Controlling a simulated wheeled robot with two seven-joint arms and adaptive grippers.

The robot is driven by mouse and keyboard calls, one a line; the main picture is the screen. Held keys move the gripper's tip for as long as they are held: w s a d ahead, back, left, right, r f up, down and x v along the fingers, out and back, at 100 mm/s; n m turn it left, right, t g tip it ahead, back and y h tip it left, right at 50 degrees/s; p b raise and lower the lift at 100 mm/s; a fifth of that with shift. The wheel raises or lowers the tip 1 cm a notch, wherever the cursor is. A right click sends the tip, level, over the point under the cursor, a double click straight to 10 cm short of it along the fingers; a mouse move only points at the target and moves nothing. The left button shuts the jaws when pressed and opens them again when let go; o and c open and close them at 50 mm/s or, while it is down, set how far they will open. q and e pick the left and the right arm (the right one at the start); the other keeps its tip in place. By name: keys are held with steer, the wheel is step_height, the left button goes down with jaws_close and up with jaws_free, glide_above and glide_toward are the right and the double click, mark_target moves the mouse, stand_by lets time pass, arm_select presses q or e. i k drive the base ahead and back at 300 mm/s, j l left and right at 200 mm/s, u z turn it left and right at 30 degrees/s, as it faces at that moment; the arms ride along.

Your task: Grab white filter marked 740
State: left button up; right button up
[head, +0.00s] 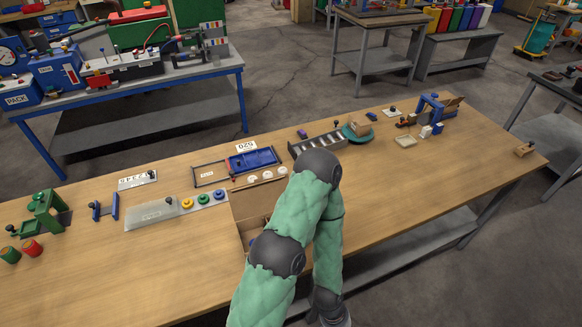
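Small round white pieces stand in a row on the wooden table: the left one (252,180), the middle one (267,175) and the right one (282,171). They may be filters, but I cannot read 740 on any of them. They lie beside an open brown box (257,201), just left of my green-sleeved arm. That arm rises from the bottom middle, bends at a dark joint and drops back toward the table's near edge. Its dark lower end shows at the bottom, but no fingers can be made out. My other arm is not seen. The arm hides part of the box and table.
The table (400,185) holds a blue tray (256,160) by a 520 label, a plate with coloured rings (160,212), a slotted grey rack (318,142), a green clamp (46,212) and red and green cans (32,247).

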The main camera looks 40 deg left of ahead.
mark_target(267, 175)
steer(key=i+l+u, duration=0.15)
steer(key=u, duration=0.2)
steer(key=i+l+u, duration=0.2)
steer(key=u, duration=0.15)
steer(key=i+l+u, duration=0.15)
steer(key=l+u, duration=0.2)
steer(key=u, duration=1.2)
steer(key=i+j, duration=0.05)
